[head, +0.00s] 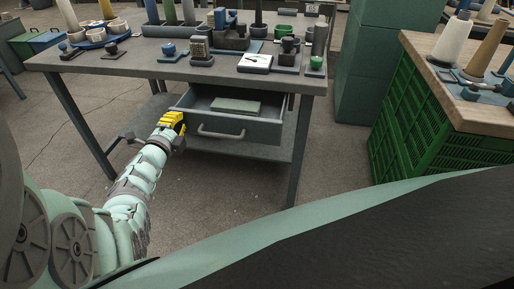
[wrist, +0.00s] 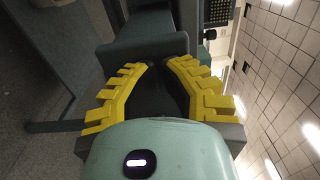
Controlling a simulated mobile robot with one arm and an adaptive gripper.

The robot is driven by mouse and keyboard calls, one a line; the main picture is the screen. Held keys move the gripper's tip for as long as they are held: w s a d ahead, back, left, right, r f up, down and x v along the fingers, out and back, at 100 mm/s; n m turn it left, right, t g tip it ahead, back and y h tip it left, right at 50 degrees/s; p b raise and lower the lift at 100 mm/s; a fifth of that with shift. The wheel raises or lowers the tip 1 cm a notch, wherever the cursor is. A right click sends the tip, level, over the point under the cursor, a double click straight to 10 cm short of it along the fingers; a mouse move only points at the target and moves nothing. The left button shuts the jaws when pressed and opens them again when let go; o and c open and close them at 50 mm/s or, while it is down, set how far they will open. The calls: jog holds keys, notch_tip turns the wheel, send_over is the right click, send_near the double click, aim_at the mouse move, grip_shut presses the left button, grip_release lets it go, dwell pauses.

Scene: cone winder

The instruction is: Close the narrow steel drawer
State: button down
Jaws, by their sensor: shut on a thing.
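The grey steel drawer (head: 250,130) hangs under the workbench and stands open, pulled out toward me. A bar handle (head: 221,133) is on its front, and a flat grey-green item (head: 236,106) lies inside. My gripper (head: 174,122), with yellow fingers, is at the left end of the drawer front, left of the handle. In the wrist view my gripper (wrist: 160,75) has its fingers on both sides of a dark part, which looks like the edge of the drawer front. The exact contact is partly hidden by the fingers.
The workbench (head: 150,66) carries several fixtures, cones and small parts. Its legs stand left and right of the drawer, with a lower shelf beneath. Green crates (head: 405,130) under a wooden top stand at the right. The floor in front of the drawer is clear.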

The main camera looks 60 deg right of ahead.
jog(key=b, duration=0.7)
send_near(194, 98)
jog(key=d, duration=0.1)
jog(key=d+r, duration=0.1)
jog(key=d, duration=0.1)
jog(key=d+r, duration=0.1)
jog(key=d, duration=0.1)
jog(key=shift+s, duration=0.15)
jog(key=shift+b+x, duration=0.9)
jog(key=shift+b, duration=0.1)
jog(key=shift+r, duration=0.2)
jog(key=shift+a+r, duration=0.1)
